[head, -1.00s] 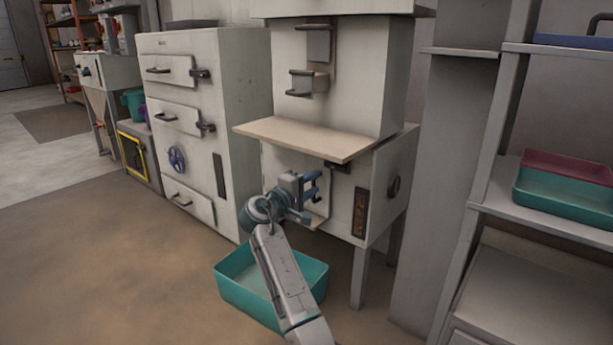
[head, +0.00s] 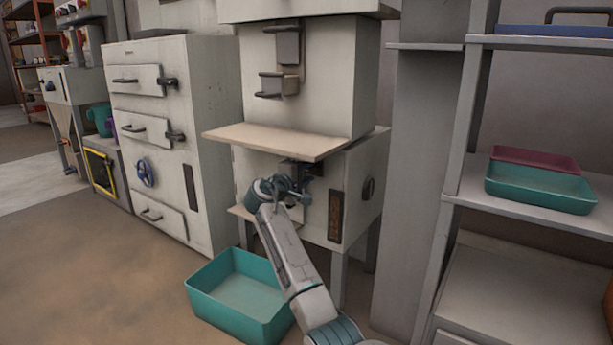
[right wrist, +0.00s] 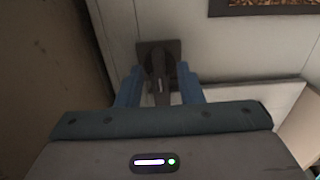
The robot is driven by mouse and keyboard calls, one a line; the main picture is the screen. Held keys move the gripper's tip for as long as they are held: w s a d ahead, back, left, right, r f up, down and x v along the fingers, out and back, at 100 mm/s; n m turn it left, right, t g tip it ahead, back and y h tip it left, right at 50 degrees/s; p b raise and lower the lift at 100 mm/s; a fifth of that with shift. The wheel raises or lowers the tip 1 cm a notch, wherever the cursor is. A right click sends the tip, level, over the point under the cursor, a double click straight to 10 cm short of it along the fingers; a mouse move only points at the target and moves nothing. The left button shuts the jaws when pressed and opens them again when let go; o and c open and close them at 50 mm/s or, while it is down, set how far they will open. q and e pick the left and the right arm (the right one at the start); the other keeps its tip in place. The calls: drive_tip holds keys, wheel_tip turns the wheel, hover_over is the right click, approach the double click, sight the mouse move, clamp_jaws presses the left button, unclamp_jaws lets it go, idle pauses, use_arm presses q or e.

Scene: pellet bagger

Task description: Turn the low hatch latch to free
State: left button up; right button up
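The low hatch latch (right wrist: 159,62) is a dark handle on a square dark plate, seen in the right wrist view. In the head view it sits under the wooden shelf (head: 275,140) and is mostly hidden behind my right gripper (head: 307,183). In the right wrist view, the right gripper's two blue fingers (right wrist: 159,84) stand apart on either side of the latch handle, with gaps visible, so it is open around it. Contact cannot be told. My left gripper is not in view.
The shelf juts out just above my right gripper. A teal bin (head: 240,292) stands on the floor below, left of my right arm. A dark vent strip (head: 335,215) is right of the latch. A grey rack (head: 520,210) with trays stands at the right.

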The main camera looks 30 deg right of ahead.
clamp_jaws()
